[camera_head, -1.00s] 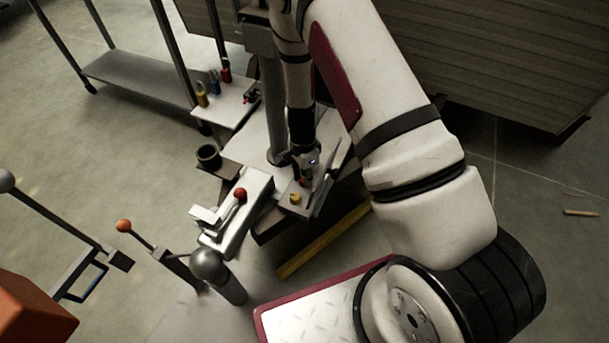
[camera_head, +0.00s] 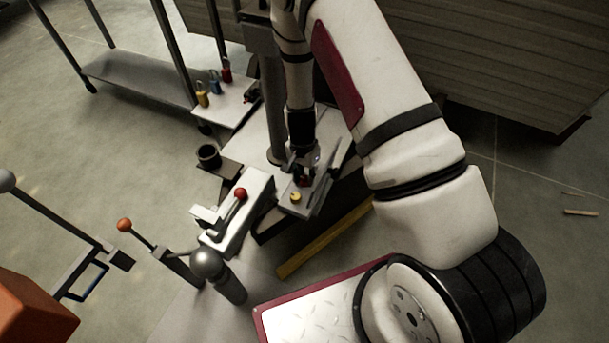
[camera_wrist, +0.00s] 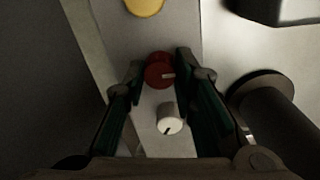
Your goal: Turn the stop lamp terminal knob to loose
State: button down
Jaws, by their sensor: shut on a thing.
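A grey panel (camera_wrist: 115,25) carries a row of three knobs in the wrist view: a yellow knob (camera_wrist: 144,6) at the top edge, a red knob (camera_wrist: 158,72) in the middle and a white knob (camera_wrist: 169,119) nearest my wrist. My gripper (camera_wrist: 161,72) is shut on the red knob, with one dark green finger pad on each side. The red knob's pale mark points right. The white knob stands free between the fingers. No label is legible. In the head view my gripper (camera_head: 303,177) is down at the panel, behind the yellow knob (camera_head: 295,196).
A red-balled lever on a white block (camera_head: 241,194) stands left of the panel. Several coloured padlocks (camera_head: 214,83) stand on a plate at the back. A dark cup (camera_head: 208,155) is left of the post. A dark cylinder (camera_wrist: 275,115) lies close right of my fingers.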

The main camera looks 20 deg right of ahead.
aim_at(303, 177)
jog(key=c, duration=1.3)
grip_release()
jog(key=shift+r, duration=0.1)
jog(key=r, duration=1.1)
jog(key=shift+w+a+r, duration=0.2)
jog(key=shift+w+r, duration=0.05)
jog(key=shift+r, duration=0.15)
